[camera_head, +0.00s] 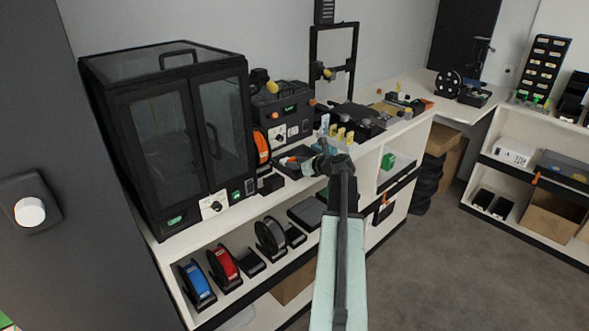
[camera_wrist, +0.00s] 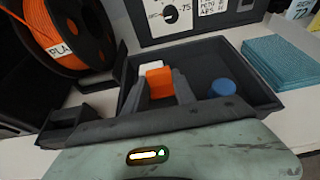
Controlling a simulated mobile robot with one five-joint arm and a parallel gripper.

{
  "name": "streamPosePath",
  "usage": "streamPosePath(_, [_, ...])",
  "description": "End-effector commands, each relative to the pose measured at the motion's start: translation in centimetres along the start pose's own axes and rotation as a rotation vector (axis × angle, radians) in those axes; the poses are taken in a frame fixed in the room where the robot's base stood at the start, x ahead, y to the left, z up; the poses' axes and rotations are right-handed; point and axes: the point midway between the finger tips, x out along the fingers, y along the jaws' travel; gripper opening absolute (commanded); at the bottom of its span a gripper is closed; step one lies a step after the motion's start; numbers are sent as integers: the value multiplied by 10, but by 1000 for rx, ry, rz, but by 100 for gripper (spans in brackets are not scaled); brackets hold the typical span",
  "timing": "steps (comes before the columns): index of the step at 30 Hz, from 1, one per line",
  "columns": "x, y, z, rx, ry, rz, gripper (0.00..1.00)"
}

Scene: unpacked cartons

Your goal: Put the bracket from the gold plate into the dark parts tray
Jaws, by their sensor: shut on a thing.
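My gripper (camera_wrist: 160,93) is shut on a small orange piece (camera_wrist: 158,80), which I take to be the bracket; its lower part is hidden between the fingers. A white piece (camera_wrist: 150,68) shows right behind it; I cannot tell whether they are joined. The fingers and orange piece are over the dark parts tray (camera_wrist: 262,78), towards its left side; their height above its floor is unclear. A blue round piece (camera_wrist: 222,87) lies in the tray, to the right. In the head view my gripper (camera_head: 322,160) is at the bench, partly covering the tray (camera_head: 291,158). A gold-tan plate (camera_head: 384,107) lies farther back on the bench.
An orange filament spool (camera_wrist: 62,32) stands left of the tray, with a small dark holder (camera_wrist: 68,118) nearby. A blue-green stack (camera_wrist: 285,62) lies to the right. A machine with a dial (camera_wrist: 190,18) stands close behind. A large black enclosure (camera_head: 170,130) fills the bench's left.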

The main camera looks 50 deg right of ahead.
Motion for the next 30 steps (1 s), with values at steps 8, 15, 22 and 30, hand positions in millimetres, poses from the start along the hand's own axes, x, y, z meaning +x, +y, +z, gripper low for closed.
streamPosePath(8, [0,-1,-2,0,0,-1,48])
streamPosePath(15, [0,-1,-2,0,0,-1,53])
streamPosePath(22, [-15,0,3,2,0,-3,53])
streamPosePath(30, [-84,0,5,3,0,-5,53])
